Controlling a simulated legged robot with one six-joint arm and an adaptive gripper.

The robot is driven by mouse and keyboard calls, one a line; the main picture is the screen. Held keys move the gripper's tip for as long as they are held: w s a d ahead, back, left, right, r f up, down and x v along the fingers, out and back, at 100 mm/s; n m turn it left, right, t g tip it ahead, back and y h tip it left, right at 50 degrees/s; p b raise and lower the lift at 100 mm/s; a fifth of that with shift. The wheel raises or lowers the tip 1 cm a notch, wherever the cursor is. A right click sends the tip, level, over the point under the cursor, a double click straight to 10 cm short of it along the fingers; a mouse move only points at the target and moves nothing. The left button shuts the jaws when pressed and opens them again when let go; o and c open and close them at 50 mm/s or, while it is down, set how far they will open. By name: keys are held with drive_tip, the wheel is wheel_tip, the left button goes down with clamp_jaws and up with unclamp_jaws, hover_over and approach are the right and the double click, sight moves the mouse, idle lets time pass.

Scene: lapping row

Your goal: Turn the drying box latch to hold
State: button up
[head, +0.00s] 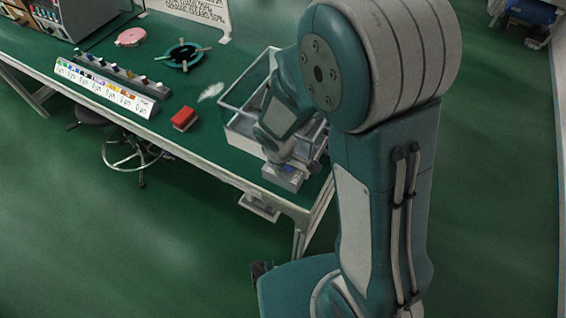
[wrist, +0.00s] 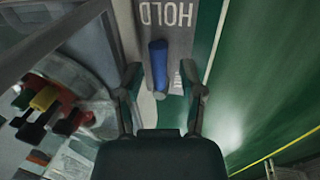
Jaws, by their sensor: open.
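The drying box (head: 235,122) is a clear-walled box with a pale rim at the right end of the bench, and my arm reaches over it. In the wrist view a blue latch handle (wrist: 158,66) stands along the picture's vertical on a grey plate (wrist: 180,42). My gripper (wrist: 162,82) is open, with one finger on each side of the handle's lower end and a gap showing on both sides. In the head view my arm hides much of the latch area.
Through the clear wall at left, red, yellow and dark parts (wrist: 42,104) show. A red block (head: 184,118), a labelled rack (head: 106,86), a teal ring (head: 183,55) and a pink disc (head: 131,37) lie on the bench.

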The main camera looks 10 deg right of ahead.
drive_tip(key=shift+r, duration=0.1)
wheel_tip(320, 180, up, 8)
drive_tip(key=s+a, duration=0.1)
drive_tip(key=shift+f, duration=0.2)
idle(0.4)
drive_tip(key=shift+s, duration=0.1)
idle(0.4)
